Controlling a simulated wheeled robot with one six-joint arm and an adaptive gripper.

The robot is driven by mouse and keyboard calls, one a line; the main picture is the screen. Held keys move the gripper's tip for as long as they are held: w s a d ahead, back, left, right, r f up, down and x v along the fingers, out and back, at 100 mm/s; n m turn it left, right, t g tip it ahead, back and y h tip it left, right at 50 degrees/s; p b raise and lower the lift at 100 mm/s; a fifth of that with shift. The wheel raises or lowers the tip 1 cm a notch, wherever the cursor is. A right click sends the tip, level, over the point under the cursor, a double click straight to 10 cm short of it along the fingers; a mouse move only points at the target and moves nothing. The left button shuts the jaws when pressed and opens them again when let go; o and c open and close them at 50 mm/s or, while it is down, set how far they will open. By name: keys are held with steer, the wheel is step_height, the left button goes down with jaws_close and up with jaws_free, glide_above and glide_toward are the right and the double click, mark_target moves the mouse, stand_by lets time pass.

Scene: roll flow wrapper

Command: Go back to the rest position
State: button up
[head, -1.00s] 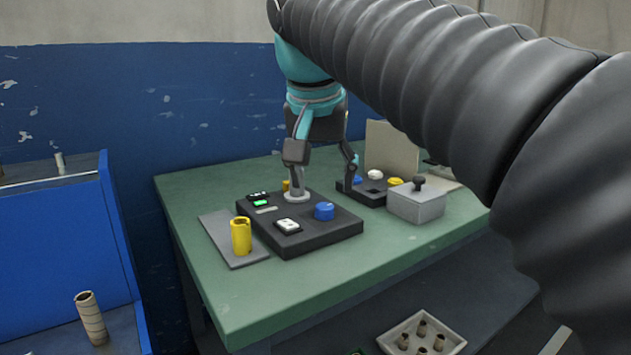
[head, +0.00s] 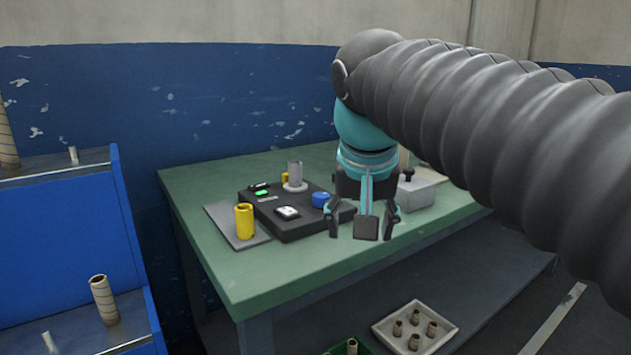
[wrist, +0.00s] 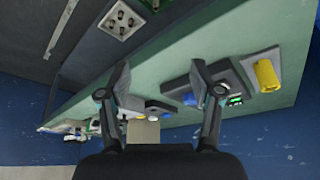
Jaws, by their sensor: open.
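My gripper (head: 364,222) is open and empty in the head view, with its fingers spread and hanging above the front part of the green table (head: 300,270). It is to the right of the black control box (head: 290,222). In the wrist view my gripper (wrist: 160,88) also shows open, with nothing between its fingers. A grey cylinder (head: 295,173) stands upright on a pale round base on the black box, apart from my gripper. The box also carries a blue button (head: 320,199).
A yellow cylinder (head: 244,221) stands on a grey plate left of the box. A grey block with a black knob (head: 415,192) is behind my gripper. A blue rack (head: 70,240) with cardboard tubes is at left. A white tray (head: 415,327) with several short tubes sits below the table.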

steer(key=s+d+f, duration=0.3)
steer(key=s+f, duration=0.1)
steer(key=f, duration=0.3)
steer(key=s+d+f, duration=0.3)
steer(key=s+f, duration=0.1)
steer(key=f, duration=0.3)
steer(key=s+d+f+n+t, duration=0.1)
steer(key=s+d+f, duration=0.2)
steer(key=f, duration=0.4)
steer(key=shift+s+d, duration=0.2)
steer(key=shift+s, duration=0.6)
